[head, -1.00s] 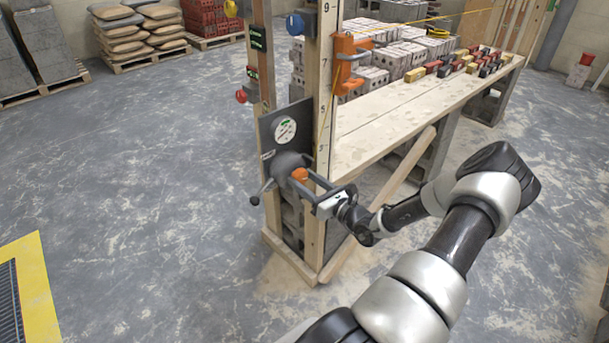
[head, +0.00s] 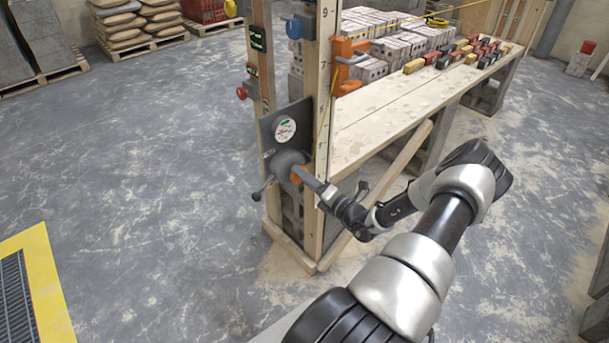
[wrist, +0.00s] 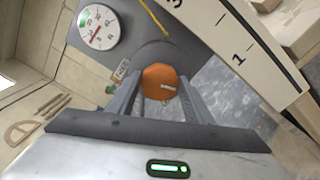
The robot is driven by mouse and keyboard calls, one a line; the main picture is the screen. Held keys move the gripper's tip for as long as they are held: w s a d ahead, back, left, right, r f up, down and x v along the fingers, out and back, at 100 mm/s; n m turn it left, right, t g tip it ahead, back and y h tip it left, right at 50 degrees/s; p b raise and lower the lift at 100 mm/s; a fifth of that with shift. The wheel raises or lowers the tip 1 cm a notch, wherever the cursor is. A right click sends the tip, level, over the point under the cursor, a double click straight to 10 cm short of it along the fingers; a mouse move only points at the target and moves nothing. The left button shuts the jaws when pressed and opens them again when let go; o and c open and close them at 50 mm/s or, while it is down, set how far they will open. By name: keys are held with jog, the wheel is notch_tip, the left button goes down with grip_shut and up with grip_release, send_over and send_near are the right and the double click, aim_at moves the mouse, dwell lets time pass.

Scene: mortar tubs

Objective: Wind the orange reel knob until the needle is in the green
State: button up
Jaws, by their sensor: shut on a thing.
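The orange reel knob (head: 297,174) sits on a dark grey round reel at the front of the timber post. It also shows in the wrist view (wrist: 160,82) with a pale mark on its face. My gripper (head: 304,178) is shut on the knob, with a finger on either side in the wrist view (wrist: 159,88). The round white gauge (head: 285,129) is on the dark plate above the reel. In the wrist view the gauge (wrist: 98,27) shows a green band at upper left and a red needle that appears to lie below it; its exact reading is too small to tell.
A crank handle (head: 257,196) sticks out left of the reel. A numbered timber post (head: 321,90) stands close beside my gripper, with an orange clamp (head: 348,60) on it. A plank bench (head: 400,105) with bricks runs back right. Floor at left is open.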

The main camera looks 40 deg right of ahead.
jog(key=shift+f+m+p, duration=0.15)
jog(key=shift+m+p, duration=0.3)
jog(key=shift+m, duration=3.25)
jog(key=o, duration=1)
jog(key=shift+o, duration=0.2)
jog(key=shift+s, duration=0.1)
jog(key=s+d, duration=0.1)
jog(key=s, duration=1.6)
jog(key=shift+s+d+p, duration=0.15)
jog(key=shift+d+p, duration=0.05)
jog(key=shift+p, duration=0.1)
